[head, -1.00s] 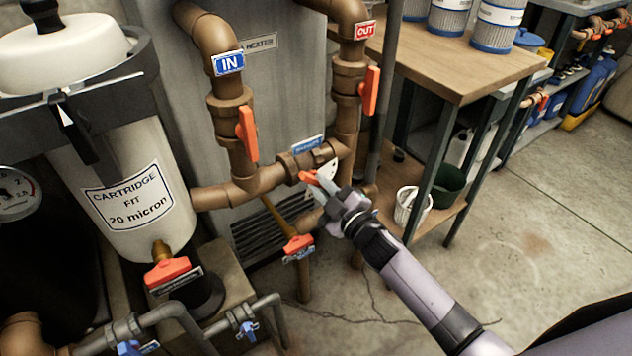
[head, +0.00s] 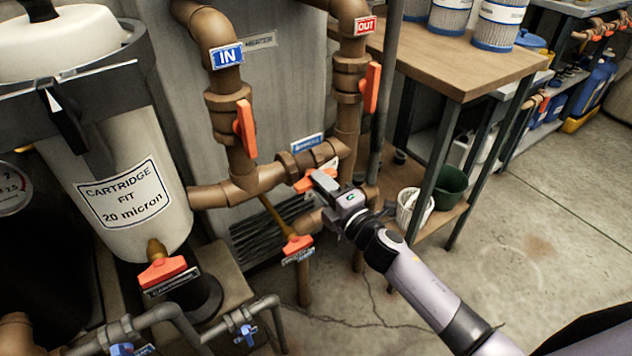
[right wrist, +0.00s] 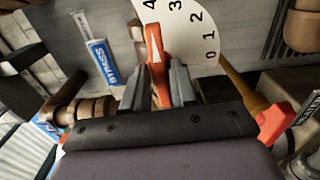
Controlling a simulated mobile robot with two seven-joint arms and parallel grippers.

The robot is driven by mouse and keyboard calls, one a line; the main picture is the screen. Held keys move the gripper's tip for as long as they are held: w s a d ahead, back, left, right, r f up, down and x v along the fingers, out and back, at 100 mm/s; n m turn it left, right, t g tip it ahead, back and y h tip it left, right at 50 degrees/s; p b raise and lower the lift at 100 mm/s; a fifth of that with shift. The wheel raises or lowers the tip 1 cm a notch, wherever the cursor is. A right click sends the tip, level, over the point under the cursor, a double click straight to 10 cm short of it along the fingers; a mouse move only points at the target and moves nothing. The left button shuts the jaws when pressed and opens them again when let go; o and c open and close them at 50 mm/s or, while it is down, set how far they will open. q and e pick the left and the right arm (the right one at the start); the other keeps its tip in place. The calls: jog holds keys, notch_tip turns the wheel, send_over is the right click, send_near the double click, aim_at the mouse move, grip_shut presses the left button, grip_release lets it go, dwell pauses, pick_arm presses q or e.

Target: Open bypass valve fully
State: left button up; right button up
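The bypass valve has an orange lever handle (head: 303,184) on the brown cross pipe between the IN and OUT pipes. In the right wrist view the handle (right wrist: 155,50) has its tip close to the 4 of a white dial (right wrist: 190,30) marked 0 to 4. My right gripper (head: 322,181) is at the handle. In the wrist view its two fingers (right wrist: 159,88) lie close along both sides of the handle and look shut on it. A blue BYPASS label (right wrist: 103,62) is beside the dial. My left gripper is not in view.
Orange handles of the IN valve (head: 246,129) and OUT valve (head: 371,88) stand just above. Another orange handle (head: 297,244) is below on a lower pipe. A cartridge filter (head: 130,190) stands at left, a wooden bench (head: 470,65) at right. The concrete floor (head: 530,240) is clear.

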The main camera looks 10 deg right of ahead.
jog(key=shift+o, duration=1)
jog(key=shift+s, duration=0.1)
jog(key=p+v, duration=0.1)
jog(key=v, duration=0.5)
jog(key=shift+s+d, duration=0.15)
jog(key=shift+s, duration=0.25)
jog(key=shift+s, duration=0.1)
